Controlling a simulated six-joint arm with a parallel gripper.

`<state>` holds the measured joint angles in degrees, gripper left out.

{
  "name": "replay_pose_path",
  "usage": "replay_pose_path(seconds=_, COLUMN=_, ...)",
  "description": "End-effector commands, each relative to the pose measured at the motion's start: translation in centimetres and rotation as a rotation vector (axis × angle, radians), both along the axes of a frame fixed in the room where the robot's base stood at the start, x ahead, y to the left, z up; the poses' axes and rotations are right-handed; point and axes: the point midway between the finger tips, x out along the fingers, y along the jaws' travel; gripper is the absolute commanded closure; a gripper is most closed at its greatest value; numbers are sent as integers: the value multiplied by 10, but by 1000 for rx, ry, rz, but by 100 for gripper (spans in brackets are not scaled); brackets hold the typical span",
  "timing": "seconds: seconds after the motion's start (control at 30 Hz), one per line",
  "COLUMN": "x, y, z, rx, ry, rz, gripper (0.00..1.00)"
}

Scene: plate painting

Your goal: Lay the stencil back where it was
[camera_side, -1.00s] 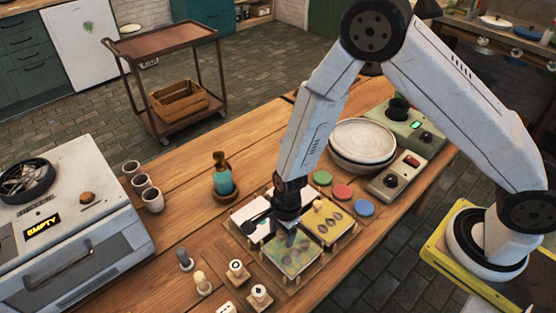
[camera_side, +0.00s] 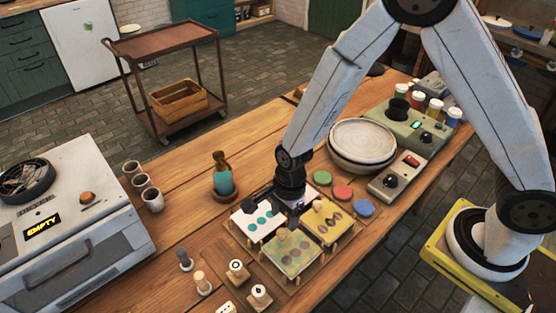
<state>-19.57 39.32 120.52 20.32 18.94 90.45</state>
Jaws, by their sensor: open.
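Three stencils lie side by side on small pegged stands on the wooden table. The front one is olive green with round holes (camera_side: 291,262). The back left one is white with teal dots (camera_side: 262,225). The right one is yellow with leaf-shaped holes (camera_side: 333,222). My gripper (camera_side: 293,227) is open and points down at the point where the three meet, near the back edge of the green stencil. It holds no stencil that I can see. Whether its fingertips touch anything is too small to tell. My gripper partly hides the white and yellow stencils.
Colour pads, green (camera_side: 322,178), red (camera_side: 342,190) and blue (camera_side: 364,208), sit right of the stencils. Stacked plates (camera_side: 363,140) stand behind.

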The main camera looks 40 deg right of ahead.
Motion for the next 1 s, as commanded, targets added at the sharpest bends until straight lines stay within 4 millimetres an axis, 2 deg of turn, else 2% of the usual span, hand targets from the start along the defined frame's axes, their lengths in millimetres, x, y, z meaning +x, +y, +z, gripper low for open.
replay_pose_path(seconds=0.2, x=1, y=-3, z=27, rx=1, ry=-3, rz=2, gripper=29)
replay_pose_path(seconds=0.43, x=1, y=-5, z=48, rx=2, ry=-2, rz=2, gripper=29)
replay_pose_path(seconds=0.63, x=0, y=-6, z=56, rx=1, ry=0, rz=1, gripper=29)
replay_pose_path(seconds=1.0, x=0, y=-7, z=57, rx=1, ry=0, rz=1, gripper=29)
